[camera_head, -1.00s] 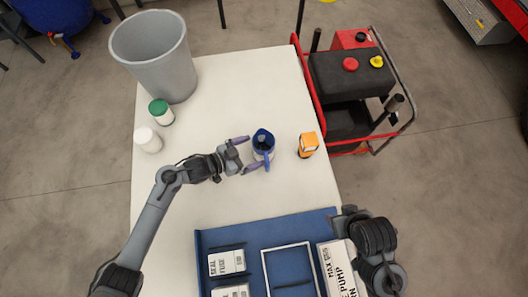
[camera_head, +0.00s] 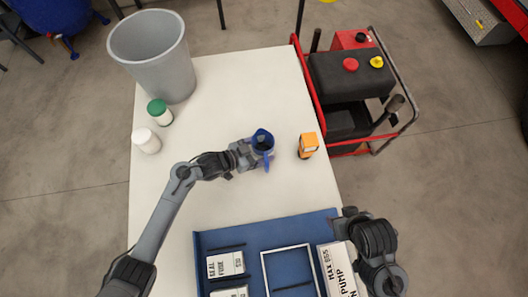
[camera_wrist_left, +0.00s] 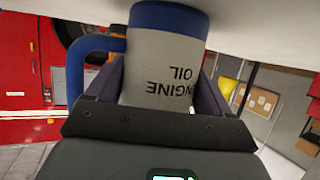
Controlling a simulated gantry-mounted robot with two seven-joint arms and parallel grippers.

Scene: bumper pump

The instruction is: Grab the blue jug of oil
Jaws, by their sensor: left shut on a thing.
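The blue jug of oil (camera_head: 263,139) stands on the white table, right of the middle. In the left wrist view the jug (camera_wrist_left: 165,60) shows a grey body, a blue rim and handle, and an upside-down "ENGINE OIL" label. My left gripper (camera_head: 254,153) is at the jug's left side, shut on it. In the left wrist view its fingers (camera_wrist_left: 160,95) lie on both sides of the jug's body. My right arm is at the lower right of the head view; its fingertips cannot be made out.
An orange box (camera_head: 308,144) stands close right of the jug. A white bottle (camera_head: 146,141), a green-lidded bottle (camera_head: 160,112) and a grey bin (camera_head: 152,50) stand at the left. A blue tray (camera_head: 222,235) with boxes lies at the front. A red-framed machine (camera_head: 350,85) stands beyond the table.

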